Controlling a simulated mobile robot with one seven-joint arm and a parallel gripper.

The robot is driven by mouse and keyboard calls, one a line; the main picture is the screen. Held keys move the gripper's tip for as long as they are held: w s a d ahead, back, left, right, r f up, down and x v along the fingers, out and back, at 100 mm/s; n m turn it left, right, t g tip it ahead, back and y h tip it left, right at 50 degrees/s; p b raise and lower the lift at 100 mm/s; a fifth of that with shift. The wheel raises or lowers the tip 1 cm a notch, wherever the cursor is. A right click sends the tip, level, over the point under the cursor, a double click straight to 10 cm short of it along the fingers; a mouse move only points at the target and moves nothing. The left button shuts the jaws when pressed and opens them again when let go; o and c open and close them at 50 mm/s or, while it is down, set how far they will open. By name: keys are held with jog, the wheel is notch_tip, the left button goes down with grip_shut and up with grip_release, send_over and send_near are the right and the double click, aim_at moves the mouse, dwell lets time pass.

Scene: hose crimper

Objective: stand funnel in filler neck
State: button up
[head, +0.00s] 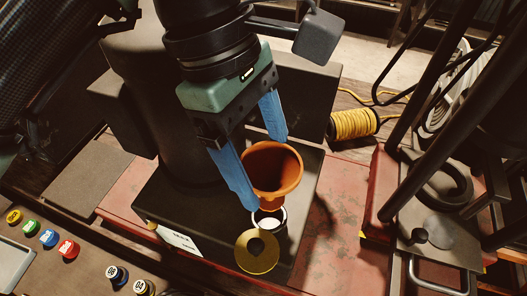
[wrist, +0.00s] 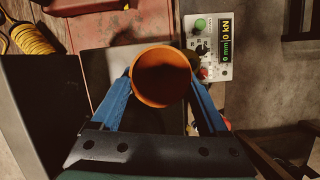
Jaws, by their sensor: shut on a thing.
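The orange-brown funnel (head: 272,168) is upright or nearly so, its wide mouth facing up. My gripper (head: 264,172) is shut on it, one blue finger on each side. In the wrist view the funnel's round mouth (wrist: 160,75) lies between the fingers. The funnel's narrow lower end is right at the neck in the head view. The neck partly hides behind it, and I cannot tell whether the spout is inside.
A brass-coloured disc (head: 257,252) lies just in front of the neck. The dark machine body (head: 160,110) rises behind my gripper. A control panel with coloured buttons (head: 68,248) is at lower left. A red bench (head: 330,200) and a yellow cord spool (head: 354,124) are to the right.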

jog(key=shift+f+b, duration=0.9)
jog(key=shift+f, duration=1.7)
jog(key=shift+s+f+b, duration=0.15)
jog(key=shift+f+b, duration=0.55)
jog(key=shift+b, duration=0.1)
jog(key=shift+s+f+b, duration=0.1)
jog(key=shift+f+b, duration=0.6)
jog(key=shift+b, duration=0.05)
